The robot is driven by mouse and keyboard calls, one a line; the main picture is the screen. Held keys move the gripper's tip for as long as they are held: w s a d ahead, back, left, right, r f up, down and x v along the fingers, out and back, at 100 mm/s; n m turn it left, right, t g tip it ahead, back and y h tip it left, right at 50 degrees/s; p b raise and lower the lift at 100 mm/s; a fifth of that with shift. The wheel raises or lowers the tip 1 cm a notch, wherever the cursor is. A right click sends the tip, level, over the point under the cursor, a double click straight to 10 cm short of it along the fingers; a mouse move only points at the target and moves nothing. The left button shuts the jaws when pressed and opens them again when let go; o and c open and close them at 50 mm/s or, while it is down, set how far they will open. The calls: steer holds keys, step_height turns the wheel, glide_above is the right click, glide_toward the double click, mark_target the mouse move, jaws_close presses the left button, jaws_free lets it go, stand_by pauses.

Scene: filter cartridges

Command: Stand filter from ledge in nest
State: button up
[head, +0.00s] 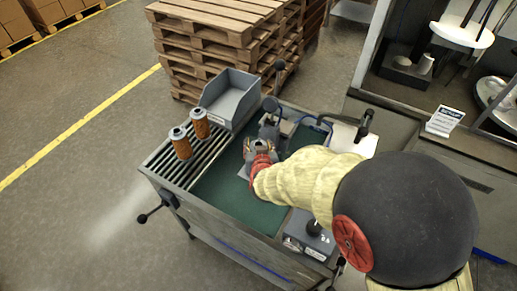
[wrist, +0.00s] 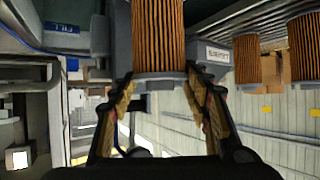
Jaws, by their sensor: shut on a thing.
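My gripper (head: 262,158) is over the middle of the bench. In the wrist view its two fingers (wrist: 160,100) are shut on the grey end cap of a filter (wrist: 158,35) with an orange pleated body. The filter's other end is cut off by the top of the wrist view. In the head view my gripper and arm hide most of the held filter. I cannot make out the nest clearly; grey fixture parts show around my gripper. Two more orange filters with grey caps stand on the slatted ledge (head: 190,172), one nearer (head: 181,146) and one farther (head: 200,124).
A grey open bin (head: 232,98) stands behind the ledge. A grey clamp-like fixture (head: 270,106) rises just behind my gripper. The green mat (head: 220,192) is bare at its left and front. Stacked wooden pallets (head: 210,40) stand behind the bench.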

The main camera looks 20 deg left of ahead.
steer(key=shift+f, duration=0.3)
steer(key=shift+f, duration=0.25)
steer(key=o, duration=1.6)
steer(key=shift+s+r, duration=0.1)
steer(key=shift+r, duration=0.4)
steer(key=p+v, duration=0.3)
steer(key=v, duration=0.8)
steer(key=shift+s+d, duration=0.15)
steer(key=shift+s, duration=0.2)
